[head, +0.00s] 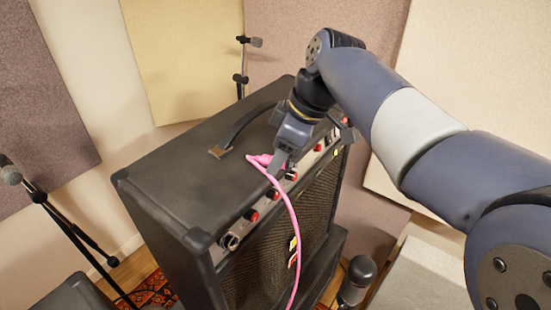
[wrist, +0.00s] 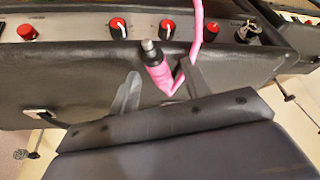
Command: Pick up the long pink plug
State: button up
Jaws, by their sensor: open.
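The pink plug (head: 258,159) lies on top of the black amplifier (head: 185,165), close to its front edge. In the wrist view the plug (wrist: 160,73) shows a pink body with a black band and a metal tip pointing at the knob panel. Its pink cable (head: 295,225) bends back and hangs down over the amp's front. My gripper (head: 278,163) is at the plug, over the amp's top. In the wrist view my gripper (wrist: 162,88) is open, with one finger on each side of the plug. Finger contact with the plug cannot be told.
A carry handle (head: 240,130) arches over the amp top behind the plug. Red knobs (wrist: 117,24) and a metal socket (wrist: 247,32) line the front panel. Microphone stands (head: 60,215) stand at left and behind. Another microphone (head: 357,280) is low in front of the amp.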

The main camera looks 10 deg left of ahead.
grip_shut()
dwell(0.5)
jog(key=shift+r, duration=0.15)
